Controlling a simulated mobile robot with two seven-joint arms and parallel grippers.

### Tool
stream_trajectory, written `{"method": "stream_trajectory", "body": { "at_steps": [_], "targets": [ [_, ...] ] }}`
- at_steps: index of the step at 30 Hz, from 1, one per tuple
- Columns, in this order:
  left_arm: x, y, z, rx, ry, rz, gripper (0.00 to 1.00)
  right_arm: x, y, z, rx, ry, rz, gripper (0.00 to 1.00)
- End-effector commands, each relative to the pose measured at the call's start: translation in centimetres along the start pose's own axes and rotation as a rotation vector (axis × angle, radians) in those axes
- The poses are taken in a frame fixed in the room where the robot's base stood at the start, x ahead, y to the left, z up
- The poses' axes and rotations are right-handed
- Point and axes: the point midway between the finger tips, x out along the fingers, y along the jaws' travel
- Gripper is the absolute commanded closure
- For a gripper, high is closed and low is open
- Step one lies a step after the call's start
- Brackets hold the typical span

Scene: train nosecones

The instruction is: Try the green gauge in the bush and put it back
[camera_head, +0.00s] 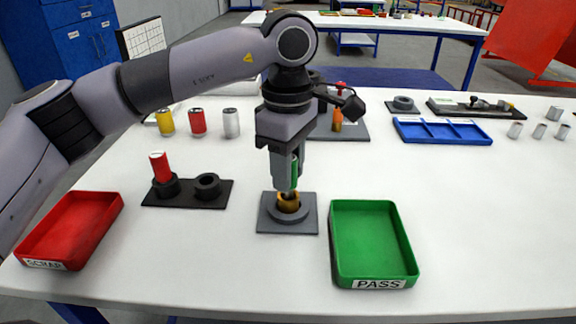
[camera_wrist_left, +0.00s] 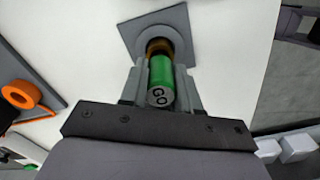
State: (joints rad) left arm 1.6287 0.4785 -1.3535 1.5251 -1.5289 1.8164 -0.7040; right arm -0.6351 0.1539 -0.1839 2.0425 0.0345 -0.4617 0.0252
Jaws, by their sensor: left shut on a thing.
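My left gripper (camera_head: 290,184) is shut on the green gauge (camera_head: 295,173), directly above the brass-coloured bush (camera_head: 289,203). The bush sits in a round grey holder on a square grey plate (camera_head: 268,222). In the left wrist view the green gauge (camera_wrist_left: 160,76) shows its "GO" end between the fingers, and its far end meets the bush (camera_wrist_left: 158,46). How deep it sits in the bush I cannot tell. A black stand (camera_head: 220,199) has two ring sockets; the left one holds a red gauge (camera_head: 160,167) and the right one is empty. My right gripper is not in view.
A red SCRAP tray (camera_head: 74,228) stands at front left, a green PASS tray (camera_head: 374,243) right of the bush plate. Yellow, red and silver cylinders stand at back left. A blue divided tray (camera_head: 443,131) is at back right.

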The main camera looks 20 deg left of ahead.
Motion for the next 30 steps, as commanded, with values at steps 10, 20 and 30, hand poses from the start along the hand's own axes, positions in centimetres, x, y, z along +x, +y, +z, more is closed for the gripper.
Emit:
{"method": "stream_trajectory", "body": {
  "at_steps": [10,20,30],
  "targets": [
    [0.5,0.0,0.0,0.0,0.0,0.0,1.0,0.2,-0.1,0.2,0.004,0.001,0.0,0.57],
    [0.8,0.0,0.0,0.0,0.0,0.0,1.0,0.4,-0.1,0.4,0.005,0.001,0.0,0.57],
    [1.1,0.0,0.0,0.0,0.0,0.001,1.0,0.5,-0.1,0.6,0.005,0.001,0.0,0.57]
  ]
}}
